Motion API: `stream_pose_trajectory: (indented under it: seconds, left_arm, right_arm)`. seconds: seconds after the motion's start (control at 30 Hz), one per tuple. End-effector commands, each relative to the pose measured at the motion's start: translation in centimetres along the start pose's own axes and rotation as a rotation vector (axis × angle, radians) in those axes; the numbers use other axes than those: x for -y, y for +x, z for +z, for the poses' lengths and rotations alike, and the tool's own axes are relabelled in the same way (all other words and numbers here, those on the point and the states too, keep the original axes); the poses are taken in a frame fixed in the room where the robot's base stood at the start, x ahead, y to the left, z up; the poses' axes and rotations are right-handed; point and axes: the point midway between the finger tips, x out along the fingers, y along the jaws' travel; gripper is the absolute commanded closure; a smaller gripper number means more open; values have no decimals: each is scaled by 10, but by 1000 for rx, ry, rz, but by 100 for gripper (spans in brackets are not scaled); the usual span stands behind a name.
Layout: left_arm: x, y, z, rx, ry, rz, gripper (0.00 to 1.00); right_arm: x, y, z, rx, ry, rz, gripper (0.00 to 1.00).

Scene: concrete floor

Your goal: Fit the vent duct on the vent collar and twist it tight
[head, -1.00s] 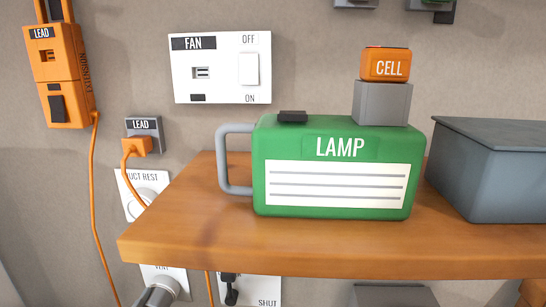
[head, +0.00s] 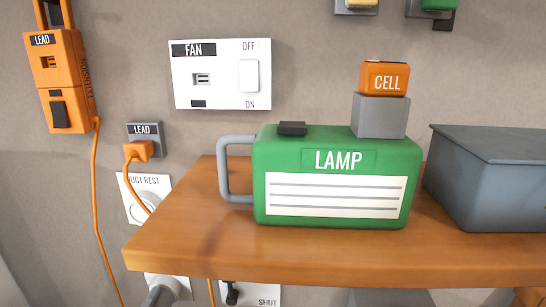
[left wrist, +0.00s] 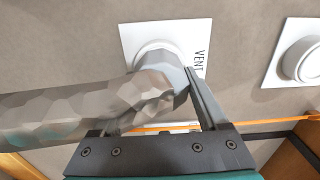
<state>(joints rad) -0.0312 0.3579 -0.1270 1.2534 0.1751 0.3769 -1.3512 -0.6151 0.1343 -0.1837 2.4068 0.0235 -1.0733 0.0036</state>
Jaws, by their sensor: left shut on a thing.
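The vent duct (left wrist: 85,107) is a crumpled grey tube with a smooth grey end, coming in from the left in the left wrist view. My left gripper (left wrist: 165,98) is shut on it near that end; one finger is mostly hidden behind the duct. The duct's end is at the round white vent collar (left wrist: 142,52) on the VENT plate (left wrist: 196,32). I cannot tell whether it is seated or only in front of it. In the head view, a grey end of the duct (head: 156,296) shows below the shelf, before the partly hidden vent plate (head: 180,284). My right gripper is not in view.
A wooden shelf (head: 190,250) overhangs the vent, carrying a green lamp (head: 285,160), an orange cell on a grey block and a grey bin (head: 490,180). The duct rest (head: 135,205) is above the vent. An orange cord (head: 100,240) hangs at left.

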Motion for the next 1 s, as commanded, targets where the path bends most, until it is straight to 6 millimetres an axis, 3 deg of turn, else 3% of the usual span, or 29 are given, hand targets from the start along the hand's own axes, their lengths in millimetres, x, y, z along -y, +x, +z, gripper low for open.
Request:
stream_pose_trajectory:
  seconds: [0.37,0.73,1.0]
  left_arm:
    - [4,3,0,0,47,-9,100]
    - [4,3,0,3,500,-11,100]
    - [5,3,0,2,560,-10,100]
  right_arm:
    - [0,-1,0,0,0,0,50]
    - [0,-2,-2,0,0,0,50]
    - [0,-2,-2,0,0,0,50]
